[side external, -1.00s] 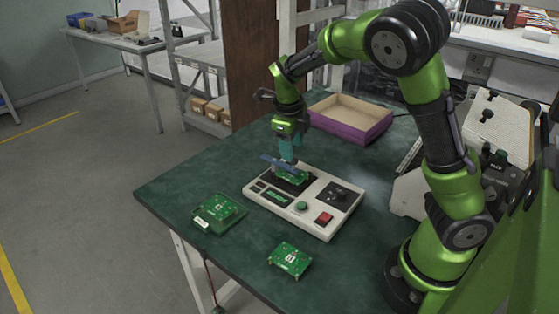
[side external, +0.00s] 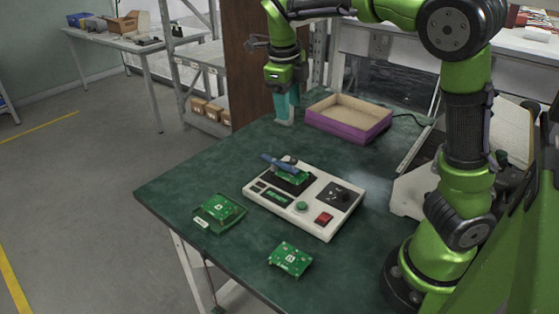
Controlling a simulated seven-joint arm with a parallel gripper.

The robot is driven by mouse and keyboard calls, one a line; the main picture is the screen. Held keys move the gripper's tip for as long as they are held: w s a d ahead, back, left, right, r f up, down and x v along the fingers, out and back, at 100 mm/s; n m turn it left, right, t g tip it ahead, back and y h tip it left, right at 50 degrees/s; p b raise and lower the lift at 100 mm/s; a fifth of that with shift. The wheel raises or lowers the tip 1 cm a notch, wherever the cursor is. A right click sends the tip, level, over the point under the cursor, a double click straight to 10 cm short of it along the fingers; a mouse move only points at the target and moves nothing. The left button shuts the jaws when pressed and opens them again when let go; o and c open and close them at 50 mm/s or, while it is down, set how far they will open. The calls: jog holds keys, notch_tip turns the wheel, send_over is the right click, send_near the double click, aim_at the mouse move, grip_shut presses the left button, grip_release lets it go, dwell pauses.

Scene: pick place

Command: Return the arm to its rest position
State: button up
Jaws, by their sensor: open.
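My gripper (side external: 286,118) hangs near the far left edge of the green table (side external: 225,170), fingers pointing down. It is apart from the test device and holds nothing that I can see. The gap between its fingers is hard to make out from this side. The white test device (side external: 335,215) has a green circuit board (side external: 293,178) in its holder, with a blue bar (side external: 281,163) across it. A green button and a red button (side external: 324,218) are on its face.
A purple open box (side external: 345,130) stands just right of my gripper, looking empty. One green board (side external: 219,209) lies on a green base at the front left, another board (side external: 290,259) near the front edge. Free table lies left of the device.

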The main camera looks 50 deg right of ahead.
jog(key=s+a+f+n+t+y, duration=0.1)
jog(key=s+a+f+n+y, duration=0.15)
jog(key=n, duration=0.75)
jog(key=s+a+f+n+t+y, duration=0.15)
jog(key=a+n, duration=0.25)
jog(key=n, duration=0.5)
jog(key=s+a+r+n+t, duration=0.2)
jog(key=s+r+n+t, duration=0.1)
jog(key=s+n, duration=0.8)
jog(key=shift+s+a+t, duration=0.15)
jog(key=shift+s+t, duration=0.05)
jog(key=shift+t, duration=0.45)
